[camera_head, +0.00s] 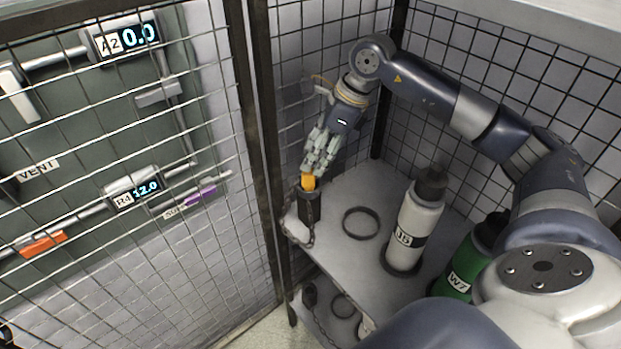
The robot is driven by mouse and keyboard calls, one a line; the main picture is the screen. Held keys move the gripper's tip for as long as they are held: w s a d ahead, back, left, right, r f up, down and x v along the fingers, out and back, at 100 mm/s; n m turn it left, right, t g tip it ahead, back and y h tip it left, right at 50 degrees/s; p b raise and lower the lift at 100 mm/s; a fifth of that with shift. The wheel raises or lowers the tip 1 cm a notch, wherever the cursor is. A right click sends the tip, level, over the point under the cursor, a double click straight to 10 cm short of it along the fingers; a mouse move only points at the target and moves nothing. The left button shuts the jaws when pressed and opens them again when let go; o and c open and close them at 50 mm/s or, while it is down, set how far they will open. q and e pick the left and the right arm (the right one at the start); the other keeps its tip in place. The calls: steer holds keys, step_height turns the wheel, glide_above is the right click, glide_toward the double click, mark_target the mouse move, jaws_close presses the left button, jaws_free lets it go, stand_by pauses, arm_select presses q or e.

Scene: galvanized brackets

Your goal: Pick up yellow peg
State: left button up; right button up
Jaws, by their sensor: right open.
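The yellow peg (308,183) shows as a short orange-yellow piece sticking up out of a dark holder (309,210) at the shelf's left front corner. Its lower part is hidden in the holder. My right gripper (318,160) comes down from above with its pale fingers pointing at the peg. The fingers are open, and their tips are just above or beside the peg's top; I cannot tell if they touch it. My left gripper is not in view.
A grey shelf (343,252) carries a dark ring (361,222), a white bottle (413,225) and a green bottle (462,272). A chain hangs by the holder. A wire mesh panel (222,230) with a dark post (262,110) stands left, before pipes and displays.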

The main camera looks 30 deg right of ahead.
mark_target(309, 182)
steer(key=shift+p+x, duration=0.45)
steer(key=shift+x, duration=0.65)
steer(key=p+x, duration=0.1)
steer(key=x, duration=0.2)
steer(key=shift+s+d+f+p, duration=0.15)
steer(key=shift+d+f+p, duration=0.05)
steer(key=shift+p, duration=0.2)
steer(key=shift+a+f, duration=0.1)
steer(key=shift+f, duration=0.45)
jaws_close()
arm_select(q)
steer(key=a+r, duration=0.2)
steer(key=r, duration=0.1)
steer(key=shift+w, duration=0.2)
